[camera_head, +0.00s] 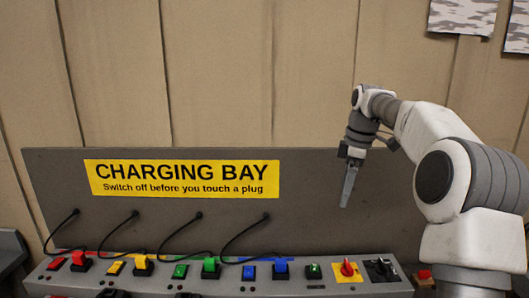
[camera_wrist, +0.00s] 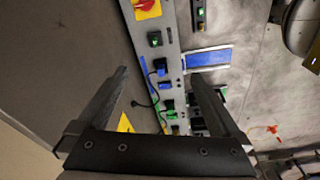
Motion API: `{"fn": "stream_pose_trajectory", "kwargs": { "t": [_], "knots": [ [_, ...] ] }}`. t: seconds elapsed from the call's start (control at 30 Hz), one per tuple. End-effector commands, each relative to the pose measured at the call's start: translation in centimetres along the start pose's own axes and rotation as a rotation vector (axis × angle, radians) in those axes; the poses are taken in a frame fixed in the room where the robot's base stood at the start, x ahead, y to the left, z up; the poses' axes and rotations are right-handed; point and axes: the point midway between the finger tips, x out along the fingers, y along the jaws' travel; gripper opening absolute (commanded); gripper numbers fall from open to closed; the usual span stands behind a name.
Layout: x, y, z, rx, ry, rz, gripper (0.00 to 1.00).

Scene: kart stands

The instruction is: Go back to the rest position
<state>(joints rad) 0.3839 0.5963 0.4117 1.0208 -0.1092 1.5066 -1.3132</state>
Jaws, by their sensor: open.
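My gripper (camera_head: 348,184) hangs in front of the grey back panel, above the right part of the charging panel (camera_head: 225,285), with its fingers pointing down. In the wrist view my gripper (camera_wrist: 162,98) is open, its two fingers wide apart with nothing between them in its grasp. The charging panel (camera_wrist: 165,70) shows beyond the fingers, some distance away. My gripper touches nothing that I can see.
The panel carries red, yellow, green (camera_head: 210,267) and blue (camera_head: 281,268) plugs with black cables, and a red rotary switch on a yellow plate (camera_head: 347,270). A yellow sign (camera_head: 183,178) reads CHARGING BAY. The space above the panel is clear.

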Motion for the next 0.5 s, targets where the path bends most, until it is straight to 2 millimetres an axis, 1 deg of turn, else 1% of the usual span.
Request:
{"fn": "stream_pose_trajectory", "kwargs": {
  "t": [0.03, 0.2, 0.33, 0.47, 0.5],
  "knots": [
    [-1.1, -1.5, -0.8, 0.032, -0.02, 0.021, 1.0],
    [-3.2, -6.0, -2.3, 0.175, -0.061, 0.092, 1.0],
    [-4.5, -9.7, -2.7, 0.295, -0.073, 0.15, 1.0],
    [-5.2, -13.5, -2.5, 0.42, -0.068, 0.208, 1.0],
    [-5.4, -14.8, -2.4, 0.461, -0.062, 0.225, 1.0]
  ]
}}
